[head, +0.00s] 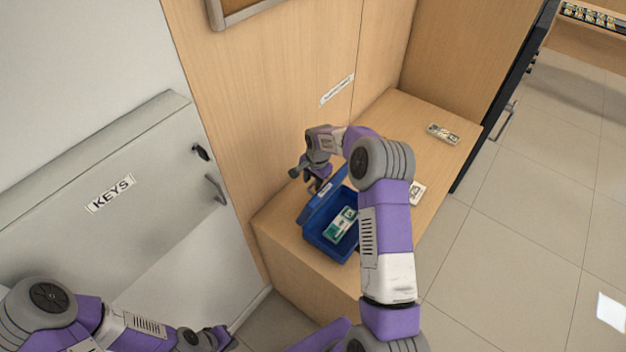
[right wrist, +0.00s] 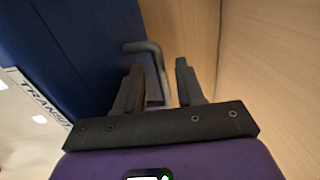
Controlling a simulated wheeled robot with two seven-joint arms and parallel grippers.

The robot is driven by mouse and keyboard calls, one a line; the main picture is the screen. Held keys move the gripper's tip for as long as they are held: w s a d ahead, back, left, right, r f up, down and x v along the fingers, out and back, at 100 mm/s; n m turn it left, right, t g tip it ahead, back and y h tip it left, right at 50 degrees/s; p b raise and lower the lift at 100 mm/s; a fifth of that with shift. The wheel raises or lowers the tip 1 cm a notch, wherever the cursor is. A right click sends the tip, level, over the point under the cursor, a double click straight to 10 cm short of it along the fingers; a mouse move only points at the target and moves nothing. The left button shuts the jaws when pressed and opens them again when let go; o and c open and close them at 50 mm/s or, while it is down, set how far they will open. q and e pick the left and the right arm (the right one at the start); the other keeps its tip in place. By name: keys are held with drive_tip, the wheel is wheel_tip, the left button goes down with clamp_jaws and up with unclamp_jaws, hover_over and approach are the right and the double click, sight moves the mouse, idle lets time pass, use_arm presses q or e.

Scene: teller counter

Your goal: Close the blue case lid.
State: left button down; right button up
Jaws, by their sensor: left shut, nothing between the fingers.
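The blue case (head: 333,238) stands open on the wooden counter, with green-and-white banknote bundles (head: 342,224) inside. Its lid (head: 321,200) is raised on the left side of the case. In the right wrist view the lid (right wrist: 75,50) fills the left, with a grey handle (right wrist: 152,65) just beyond my fingers. My right gripper (head: 310,182) is behind the lid, near the wooden panel; in its wrist view its fingers (right wrist: 160,88) are apart. I cannot tell whether it touches the lid. My left gripper (head: 228,340) is shut and empty at the bottom left, away from the case.
Bundles lie on the counter (head: 400,128), one at the far end (head: 443,133) and one beside my right arm (head: 417,191). A wooden panel (head: 265,110) rises behind the case. A grey KEYS cabinet (head: 130,190) stands at left.

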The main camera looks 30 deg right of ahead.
clamp_jaws()
idle(0.4)
